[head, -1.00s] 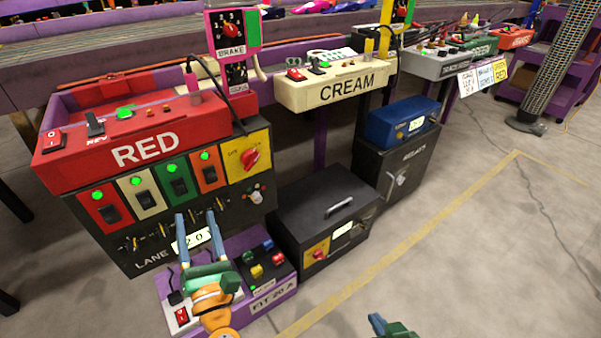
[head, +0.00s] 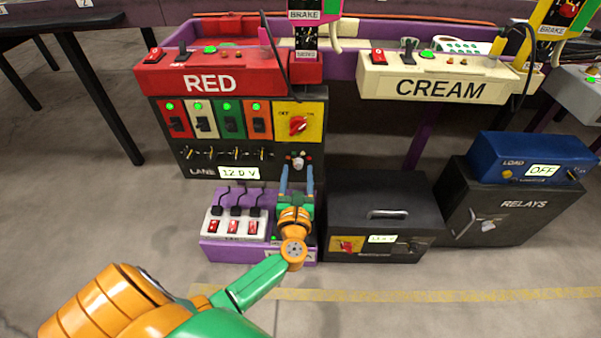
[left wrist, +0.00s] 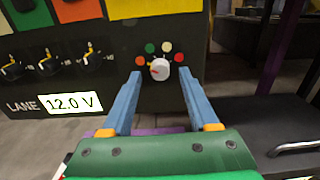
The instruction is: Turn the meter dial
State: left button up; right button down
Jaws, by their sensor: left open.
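The meter dial (head: 298,161) is a small white knob low on the black front panel under the RED box. In the left wrist view the dial (left wrist: 159,70) has a red mark pointing left, with coloured dots above and beside it. The lane display (head: 239,173) reads 12.0 V, and it also shows in the left wrist view (left wrist: 71,103). My left gripper (head: 297,170) is open, its blue fingers pointing at the panel on either side of the dial in the picture. I cannot tell whether they touch the knob. My right gripper is out of view.
A purple box (head: 222,251) with red switches and plugs stands below the panel. A black case (head: 385,215) is to its right, then the RELAYS cabinet (head: 505,213). A larger red knob (head: 298,125) sits on a yellow plate above the dial. The front floor is open.

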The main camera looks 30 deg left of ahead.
pick_arm(q)
jog(key=shift+w+a, duration=0.3)
jog(key=shift+w, duration=0.15)
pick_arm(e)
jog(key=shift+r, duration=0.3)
pick_arm(q)
jog(key=shift+c, duration=0.2)
grip_shut()
